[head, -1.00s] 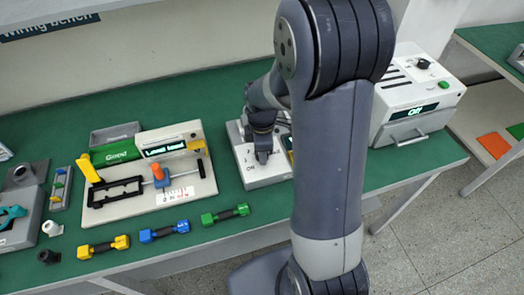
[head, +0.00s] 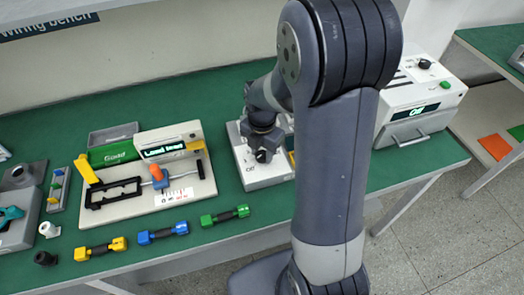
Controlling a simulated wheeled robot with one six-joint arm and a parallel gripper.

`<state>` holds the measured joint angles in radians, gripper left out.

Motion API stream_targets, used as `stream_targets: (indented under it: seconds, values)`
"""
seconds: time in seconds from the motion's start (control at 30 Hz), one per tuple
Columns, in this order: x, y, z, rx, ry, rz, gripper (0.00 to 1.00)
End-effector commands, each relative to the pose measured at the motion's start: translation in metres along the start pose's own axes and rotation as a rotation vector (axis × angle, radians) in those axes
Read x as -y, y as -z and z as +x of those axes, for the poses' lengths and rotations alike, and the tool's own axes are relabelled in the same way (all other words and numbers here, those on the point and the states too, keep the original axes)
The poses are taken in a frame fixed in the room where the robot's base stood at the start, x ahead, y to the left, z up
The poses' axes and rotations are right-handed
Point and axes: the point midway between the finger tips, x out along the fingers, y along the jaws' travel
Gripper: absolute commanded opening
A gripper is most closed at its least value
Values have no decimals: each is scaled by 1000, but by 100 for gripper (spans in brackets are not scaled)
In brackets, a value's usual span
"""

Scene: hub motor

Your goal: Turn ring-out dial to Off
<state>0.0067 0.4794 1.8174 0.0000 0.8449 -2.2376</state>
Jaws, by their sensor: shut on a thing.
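The ring-out box is a light grey box (head: 252,174) on the green bench, partly hidden behind my arm. Its dial (head: 262,157) is a small dark knob on the box's top face, near the front. My gripper (head: 262,149) points down at the box and is shut on the dial. The fingers are small and dark here, so their exact hold is hard to make out. A small dark label stands to the left of the dial, too small to read surely. My upright arm hides the right part of the box.
A white fixture (head: 160,180) with a black frame and a display stands to the left. Yellow (head: 101,249), blue (head: 163,233) and green (head: 225,215) dumbbell-shaped pieces lie along the front edge. A white machine (head: 420,105) with a display reading "Off" stands to the right.

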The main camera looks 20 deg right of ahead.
Motion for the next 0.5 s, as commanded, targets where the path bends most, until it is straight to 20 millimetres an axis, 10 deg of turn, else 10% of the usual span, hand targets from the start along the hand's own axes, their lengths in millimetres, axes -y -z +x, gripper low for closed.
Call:
stream_targets:
  seconds: [0.5]
  values:
    - [0,0,0,0,0,-140,13]
